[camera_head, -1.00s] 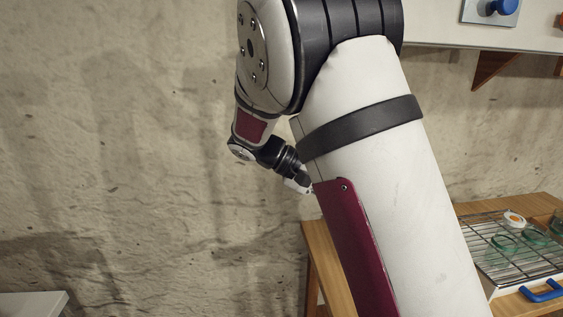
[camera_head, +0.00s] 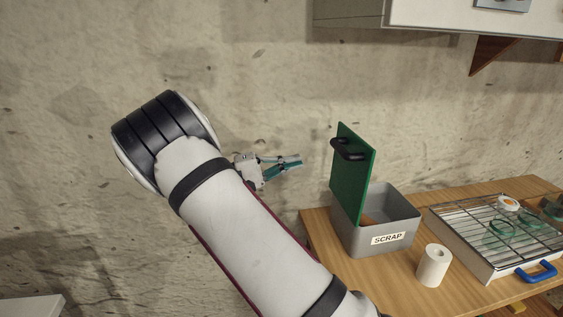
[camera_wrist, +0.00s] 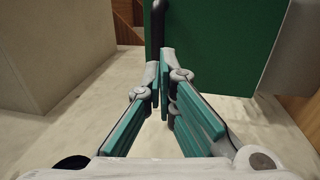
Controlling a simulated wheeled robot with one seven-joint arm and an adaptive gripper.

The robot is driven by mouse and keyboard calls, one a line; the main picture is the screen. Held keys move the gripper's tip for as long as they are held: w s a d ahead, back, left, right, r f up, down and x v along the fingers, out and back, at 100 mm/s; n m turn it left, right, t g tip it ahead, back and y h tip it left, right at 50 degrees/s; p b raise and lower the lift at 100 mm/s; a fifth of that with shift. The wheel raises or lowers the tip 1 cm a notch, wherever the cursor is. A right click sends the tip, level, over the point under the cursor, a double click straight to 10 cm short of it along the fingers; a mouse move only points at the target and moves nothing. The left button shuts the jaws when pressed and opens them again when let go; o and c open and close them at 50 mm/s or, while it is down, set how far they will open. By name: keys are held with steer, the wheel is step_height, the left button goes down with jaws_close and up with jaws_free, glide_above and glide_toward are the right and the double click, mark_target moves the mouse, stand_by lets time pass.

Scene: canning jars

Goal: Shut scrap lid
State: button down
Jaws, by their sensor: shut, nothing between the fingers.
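The grey scrap bin (camera_head: 345,238) with a "SCRAP" label stands on the wooden table in the head view. Its green lid (camera_head: 349,188) is open and stands upright at the bin's left side, with a black handle (camera_head: 349,150) near its top. My gripper (camera_head: 299,161) is shut and empty, left of the lid at about handle height and apart from it. In the wrist view the fingers (camera_wrist: 167,58) meet in front of the green lid (camera_wrist: 215,45). The black handle (camera_wrist: 157,22) shows there just beyond the fingertips.
A white paper roll (camera_head: 432,266) stands in front of the bin. To the right is a wire rack tray (camera_head: 470,253) with blue handles, holding green glass rings and a white-and-orange lid. A white cabinet (camera_head: 430,16) hangs above. The wall left of the bin is bare.

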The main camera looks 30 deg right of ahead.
steer(key=p+x, duration=0.1)
steer(key=x, duration=0.8)
steer(key=shift+p, duration=0.35)
